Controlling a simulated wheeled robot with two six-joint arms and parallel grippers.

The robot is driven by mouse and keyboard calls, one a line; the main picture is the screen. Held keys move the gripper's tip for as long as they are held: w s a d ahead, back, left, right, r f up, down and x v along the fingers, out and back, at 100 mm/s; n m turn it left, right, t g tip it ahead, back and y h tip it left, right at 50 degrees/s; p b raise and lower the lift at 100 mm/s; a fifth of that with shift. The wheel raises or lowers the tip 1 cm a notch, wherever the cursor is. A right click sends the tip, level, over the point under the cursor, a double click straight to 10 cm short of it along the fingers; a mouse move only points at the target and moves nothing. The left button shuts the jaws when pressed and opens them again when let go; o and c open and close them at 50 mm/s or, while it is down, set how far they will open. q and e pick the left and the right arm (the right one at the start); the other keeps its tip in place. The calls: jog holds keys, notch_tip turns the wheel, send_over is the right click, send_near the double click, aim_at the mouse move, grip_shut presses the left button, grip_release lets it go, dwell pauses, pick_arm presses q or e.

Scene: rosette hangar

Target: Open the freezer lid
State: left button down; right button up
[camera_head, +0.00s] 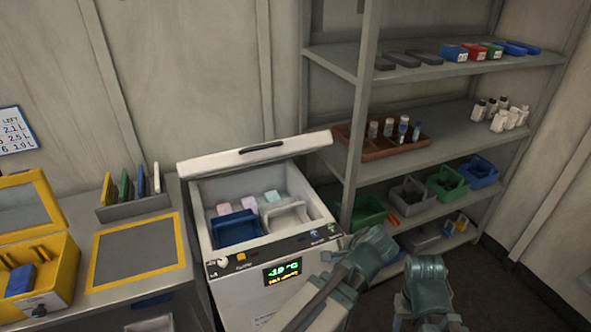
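A white chest freezer (235,285) stands in the middle with a green digital display on its front. Its white lid (215,166) is raised at the back, with a dark handle on it, and the freezer's inside shows. A blue bin and a light grey bin with handles sit inside, with several small pale pink and green items behind them. My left gripper (378,246) is just right of the freezer's front right corner, apart from the lid. My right gripper (427,268) is further right. Neither gripper's fingers show clearly enough to tell their opening.
A grey shelf rack (450,125) at the right holds bottles, a brown tray (395,150) and coloured bins. A table at the left holds a yellow box (62,272), a yellow-framed mat (96,270) and a grey rack (135,207) of coloured plates. Dark floor shows at lower right.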

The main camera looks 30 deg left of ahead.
pick_arm(q)
jog(key=w+a+r+m+t+y+b, duration=0.4)
jog(key=w+a+m+b, duration=0.2)
jog(key=m, duration=0.2)
jog(key=w+a+r+m+t+y+b, duration=0.3)
jog(key=w+a+m+t+y+b, duration=0.2)
jog(key=m, duration=0.4)
jog(key=shift+w+a+r+m+b, duration=0.35)
jog(key=shift+w+a+b, duration=0.15)
jog(key=shift+w+a, duration=0.55)
jog(key=r+p+x, duration=0.2)
jog(key=p+x, duration=0.2)
jog(key=x, duration=0.8)
jog(key=shift+w+r, duration=0.2)
jog(key=shift+r, duration=0.15)
